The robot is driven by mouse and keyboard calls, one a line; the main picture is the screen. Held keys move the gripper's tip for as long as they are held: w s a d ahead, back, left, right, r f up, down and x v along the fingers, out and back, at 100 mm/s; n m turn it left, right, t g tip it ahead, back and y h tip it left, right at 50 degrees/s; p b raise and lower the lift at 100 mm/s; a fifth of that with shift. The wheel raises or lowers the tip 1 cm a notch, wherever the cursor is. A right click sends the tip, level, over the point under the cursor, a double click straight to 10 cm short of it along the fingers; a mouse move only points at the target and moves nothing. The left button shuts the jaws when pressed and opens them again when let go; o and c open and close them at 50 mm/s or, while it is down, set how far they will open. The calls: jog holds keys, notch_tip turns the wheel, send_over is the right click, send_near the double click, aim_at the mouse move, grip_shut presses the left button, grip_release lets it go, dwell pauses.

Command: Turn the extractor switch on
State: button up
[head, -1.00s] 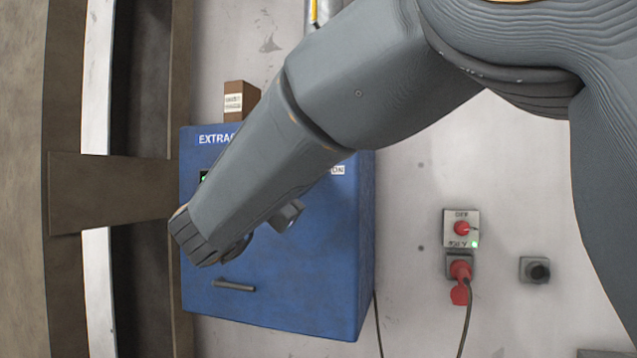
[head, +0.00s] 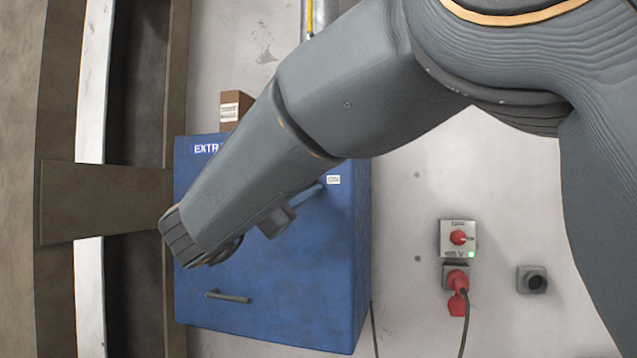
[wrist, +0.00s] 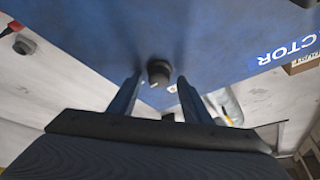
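The blue extractor box (head: 290,285) fills the middle of the head view, on the wall behind my arm. A dark round knob (wrist: 158,72), apparently the extractor switch, sits on the blue box face in the wrist view. My gripper (wrist: 158,78) is open, with one finger on each side of the knob in the picture; I cannot tell whether either finger touches it. In the head view my arm hides the knob, and one bluish finger (head: 306,195) sticks out towards the small white label (head: 333,180) on the box.
A handle (head: 228,296) sticks out low on the box. Right of the box are a grey switch plate with a red knob (head: 458,238) and green light, a red plug (head: 458,283) with a cable, and a dark socket (head: 532,280). A brown box (head: 235,108) is above.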

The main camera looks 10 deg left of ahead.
jog(key=shift+f, duration=0.1)
jog(key=b+v, duration=0.1)
jog(key=v, duration=0.6)
jog(key=shift+s+a, duration=0.15)
jog(key=shift+s, duration=0.2)
jog(key=shift+f, duration=0.1)
